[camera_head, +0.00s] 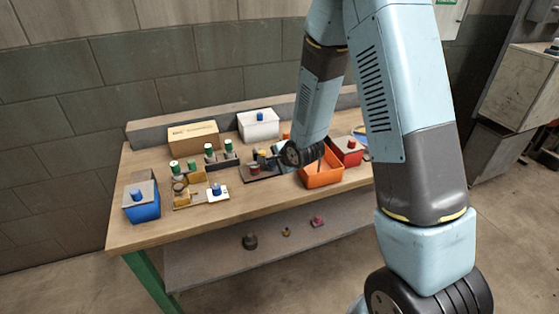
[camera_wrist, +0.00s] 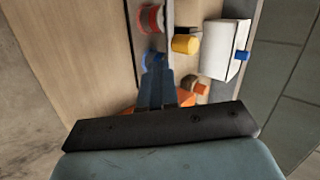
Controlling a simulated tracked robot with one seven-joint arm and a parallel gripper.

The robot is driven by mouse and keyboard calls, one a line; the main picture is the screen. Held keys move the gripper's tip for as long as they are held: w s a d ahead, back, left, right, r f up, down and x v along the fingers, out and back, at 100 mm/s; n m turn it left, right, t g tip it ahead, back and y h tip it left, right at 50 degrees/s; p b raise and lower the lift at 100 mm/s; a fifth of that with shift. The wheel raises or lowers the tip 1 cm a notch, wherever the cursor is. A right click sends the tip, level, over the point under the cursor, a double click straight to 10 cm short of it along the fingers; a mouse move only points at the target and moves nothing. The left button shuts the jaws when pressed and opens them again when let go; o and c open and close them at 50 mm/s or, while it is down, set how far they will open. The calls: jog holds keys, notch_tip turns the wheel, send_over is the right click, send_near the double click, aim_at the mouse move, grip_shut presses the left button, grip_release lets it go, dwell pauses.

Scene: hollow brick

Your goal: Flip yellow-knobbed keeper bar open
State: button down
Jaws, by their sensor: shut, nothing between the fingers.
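A yellow knob (camera_wrist: 186,43) shows in the wrist view, just up and to the right of my fingertips. A small yellow spot in the head view (camera_head: 262,155) is likely the same knob, on a dark board (camera_head: 262,179) at the middle of the table. A red knob (camera_wrist: 151,19) and a blue knob (camera_wrist: 152,56) stand to its left in the wrist view. My gripper (camera_wrist: 158,62) is shut and empty, its fingertips close to the blue knob; contact cannot be told. In the head view the wrist (camera_head: 290,154) covers part of the board. The keeper bar itself is not clearly visible.
Green-capped jars (camera_head: 175,168), a yellow tray (camera_head: 187,205) and a blue box (camera_head: 147,212) stand left.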

jog(key=shift+w+a+f, duration=0.1)
jog(key=shift+w+a, duration=0.25)
jog(key=shift+w, duration=0.3)
jog(key=shift+w+a+f, duration=0.1)
jog(key=shift+w+a, duration=0.3)
jog(key=shift+w, duration=0.3)
jog(key=shift+w+a+f, duration=0.1)
jog(key=shift+w+a, duration=0.25)
jog(key=shift+w, duration=0.3)
jog(key=w, duration=0.2)
jog(key=w+a, duration=0.1)
jog(key=w, duration=0.2)
jog(key=shift+w+a, duration=0.15)
jog(key=shift+a, duration=0.05)
jog(key=shift+w+a+r, duration=0.1)
jog(key=shift+w+a, duration=0.1)
jog(key=shift+w, duration=0.3)
jog(key=s, duration=0.1)
jog(key=s+d, duration=0.2)
jog(key=s, duration=0.1)
jog(key=v, duration=0.9)
jog(key=shift+s+d+r, duration=0.2)
